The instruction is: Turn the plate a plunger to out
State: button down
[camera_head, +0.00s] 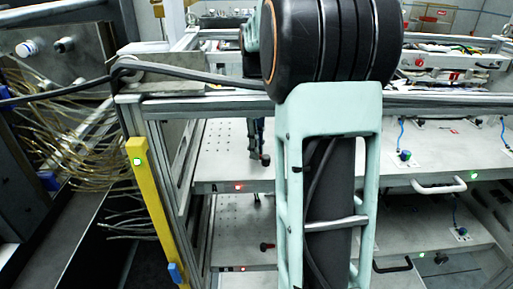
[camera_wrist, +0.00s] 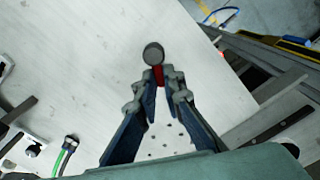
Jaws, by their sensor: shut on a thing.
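The plunger (camera_wrist: 153,54) has a round dark grey knob and a red part below it. In the wrist view my gripper (camera_wrist: 158,82) has its two fingertips closed around the red part, with the knob standing beyond the tips. In the head view my gripper (camera_head: 257,139) reaches down to the plunger (camera_head: 265,160) at the upper pale plate (camera_head: 225,171). My arm hides part of this plate.
A second red and black plunger (camera_head: 267,247) is at the lower plate (camera_head: 228,257). A yellow post (camera_head: 150,205) stands at the left of the frame. A white handle (camera_head: 438,187) juts out at the right. Loose cables (camera_head: 75,140) hang at the far left.

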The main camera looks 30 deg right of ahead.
jog(key=c, duration=2)
grip_release()
jog(key=shift+c, duration=0.2)
notch_tip(320, 180, up, 12)
